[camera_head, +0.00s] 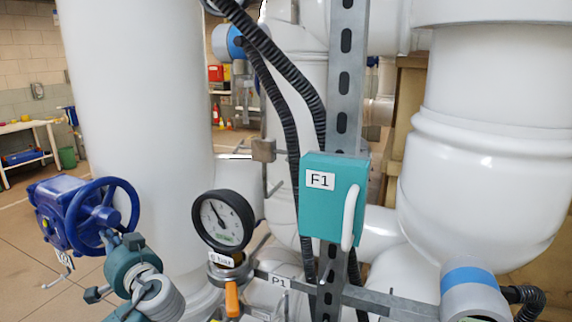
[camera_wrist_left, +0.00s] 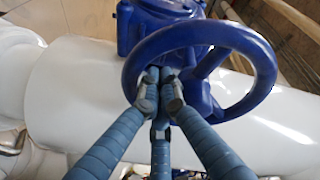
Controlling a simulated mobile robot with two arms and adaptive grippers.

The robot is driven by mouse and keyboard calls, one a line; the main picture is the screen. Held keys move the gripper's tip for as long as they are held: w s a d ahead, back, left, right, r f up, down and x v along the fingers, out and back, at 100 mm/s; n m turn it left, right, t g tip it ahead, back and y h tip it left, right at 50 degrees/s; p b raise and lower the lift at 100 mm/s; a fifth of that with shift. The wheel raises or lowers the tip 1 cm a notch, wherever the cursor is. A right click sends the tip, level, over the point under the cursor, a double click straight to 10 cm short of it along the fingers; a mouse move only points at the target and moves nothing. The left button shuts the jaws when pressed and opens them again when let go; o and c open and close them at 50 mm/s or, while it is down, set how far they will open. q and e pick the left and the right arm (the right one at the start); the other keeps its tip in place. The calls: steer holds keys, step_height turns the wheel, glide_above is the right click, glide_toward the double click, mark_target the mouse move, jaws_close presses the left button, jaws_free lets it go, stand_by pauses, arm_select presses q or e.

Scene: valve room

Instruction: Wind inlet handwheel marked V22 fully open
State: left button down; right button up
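The blue handwheel (camera_head: 104,216) is at the left of the head view, on a blue valve body (camera_head: 50,205) in front of the white pipe. It also shows large in the left wrist view (camera_wrist_left: 262,65). A small tag (camera_head: 64,258) hangs below the valve; I cannot read it. My left gripper (camera_head: 130,240) is at the wheel's lower right rim in the head view. My right gripper is not in view.
A pressure gauge (camera_head: 223,220) and an orange-handled valve (camera_head: 231,298) stand close right of my left arm. A teal box marked F1 (camera_head: 333,205) hangs on a slotted metal post (camera_head: 347,70). Large white pipes (camera_head: 140,90) crowd the middle and right. Floor is open at far left.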

arm_select(q)
steer(key=s+a+p+v, duration=0.1)
steer(key=p+v, duration=0.1)
steer(key=v, duration=1)
steer(key=shift+s+d+r, duration=0.15)
steer(key=shift+r, duration=0.05)
